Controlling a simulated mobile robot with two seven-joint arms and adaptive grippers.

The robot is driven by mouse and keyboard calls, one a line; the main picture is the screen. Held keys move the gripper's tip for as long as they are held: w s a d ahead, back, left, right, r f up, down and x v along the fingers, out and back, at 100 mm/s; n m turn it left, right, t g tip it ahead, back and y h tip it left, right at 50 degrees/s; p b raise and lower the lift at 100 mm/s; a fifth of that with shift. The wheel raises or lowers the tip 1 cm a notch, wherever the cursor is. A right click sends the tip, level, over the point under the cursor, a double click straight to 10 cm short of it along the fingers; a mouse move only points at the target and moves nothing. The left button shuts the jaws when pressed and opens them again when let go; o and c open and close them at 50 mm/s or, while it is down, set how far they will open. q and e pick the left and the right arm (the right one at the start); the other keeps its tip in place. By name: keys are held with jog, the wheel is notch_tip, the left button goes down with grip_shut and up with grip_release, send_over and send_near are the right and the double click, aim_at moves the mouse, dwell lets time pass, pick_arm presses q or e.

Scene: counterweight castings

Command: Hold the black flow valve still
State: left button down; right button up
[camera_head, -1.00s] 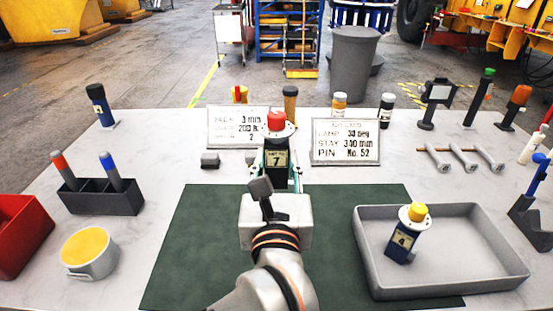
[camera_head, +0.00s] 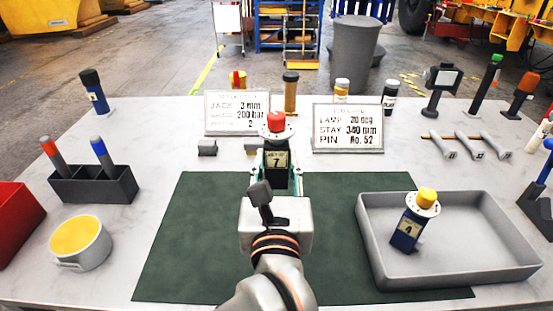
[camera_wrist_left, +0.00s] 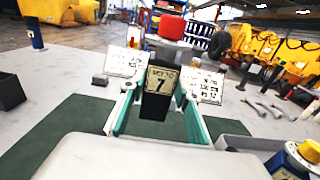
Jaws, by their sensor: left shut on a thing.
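The black flow valve (camera_head: 277,174) has a red knob, a pale round flange and a label with a 7. It stands upright near the far edge of the dark green mat. My left gripper (camera_head: 279,184) reaches it from the near side and is shut on its body. In the left wrist view the valve (camera_wrist_left: 157,104) sits between the two green-lined fingers (camera_wrist_left: 158,112). I cannot tell whether its base touches the mat. A blue valve with a yellow knob (camera_head: 407,230) leans in the grey tray (camera_head: 455,274). My right gripper is not in view.
Two sign plates (camera_head: 237,114) (camera_head: 347,128) stand behind the valve. A black holder with two pens (camera_head: 95,187) and a yellow-topped cup (camera_head: 80,243) are at left. The green mat (camera_head: 190,245) is clear left of my arm.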

aim_at(276, 186)
pick_arm(q)
jog(key=shift+f+b, duration=0.5)
jog(key=shift+f, duration=0.25)
jog(key=shift+f+b, duration=0.55)
jog(key=shift+f, duration=0.15)
jog(key=shift+f+b, duration=0.6)
jog(key=shift+f, duration=0.3)
jog(key=shift+f+b, duration=0.4)
jog(key=shift+f, duration=0.15)
notch_tip(276, 186, down, 4)
jog(key=b, duration=0.2)
jog(key=shift+b, duration=0.4)
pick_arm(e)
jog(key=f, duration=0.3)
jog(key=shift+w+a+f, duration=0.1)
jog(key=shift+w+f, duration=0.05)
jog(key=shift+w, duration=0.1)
